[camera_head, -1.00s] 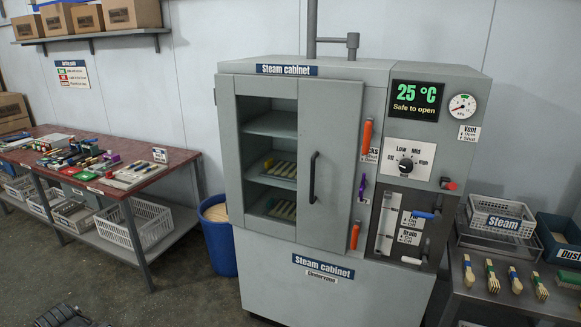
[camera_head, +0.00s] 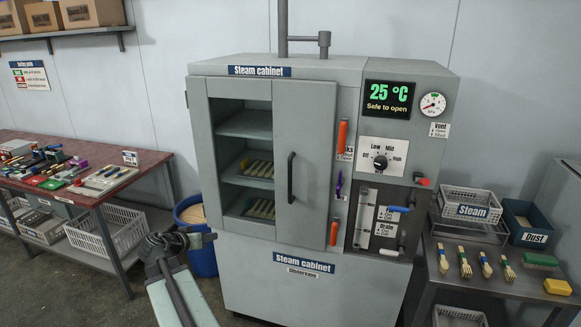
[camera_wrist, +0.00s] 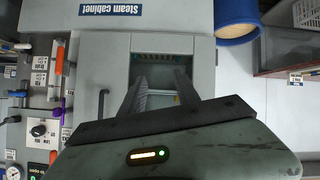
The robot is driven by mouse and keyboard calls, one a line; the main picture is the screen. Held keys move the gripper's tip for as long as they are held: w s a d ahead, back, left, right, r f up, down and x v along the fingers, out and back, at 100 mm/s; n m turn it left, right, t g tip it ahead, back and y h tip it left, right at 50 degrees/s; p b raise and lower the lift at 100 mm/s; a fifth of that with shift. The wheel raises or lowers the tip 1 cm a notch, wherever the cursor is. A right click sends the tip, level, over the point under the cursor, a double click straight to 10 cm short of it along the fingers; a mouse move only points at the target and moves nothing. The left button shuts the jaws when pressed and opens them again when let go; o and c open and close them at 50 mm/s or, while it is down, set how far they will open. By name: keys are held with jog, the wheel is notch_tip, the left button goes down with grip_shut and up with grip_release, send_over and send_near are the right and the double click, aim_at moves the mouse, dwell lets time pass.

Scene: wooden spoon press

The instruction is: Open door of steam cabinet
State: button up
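The steam cabinet (camera_head: 310,285) stands in the centre, grey, with its door (camera_head: 305,130) shut in front. The door has a window onto shelves and a black vertical handle (camera_head: 291,178). The display (camera_head: 389,100) reads 25 °C, "Safe to open". Orange latch handles (camera_head: 342,140) (camera_head: 334,232) stand upright at the door's right edge. My gripper (camera_head: 180,241) is in front of the cabinet's lower left, away from the handle. In the wrist view its fingers (camera_wrist: 160,78) are apart and empty, over the window; the door handle (camera_wrist: 102,103) shows left of them.
A blue bin (camera_head: 197,250) stands left of the cabinet, beside a table (camera_head: 110,195) with tools and boxes. At the right, a metal bench (camera_head: 480,285) holds brushes and the Steam basket (camera_head: 472,205). Open floor lies in front at the left.

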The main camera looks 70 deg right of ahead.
jog(key=s+d+r+m+g+h, duration=0.1)
jog(key=s+d+r+m+h, duration=0.2)
jog(key=s+d+r, duration=0.55)
jog(key=m+g+h+p, duration=0.2)
jog(key=h, duration=0.1)
send_near(289, 172)
jog(key=d, duration=0.3)
jog(key=s+d, duration=0.1)
jog(key=d, duration=0.7)
jog(key=shift+s, duration=0.25)
jog(key=shift+a+f, duration=0.1)
grip_shut()
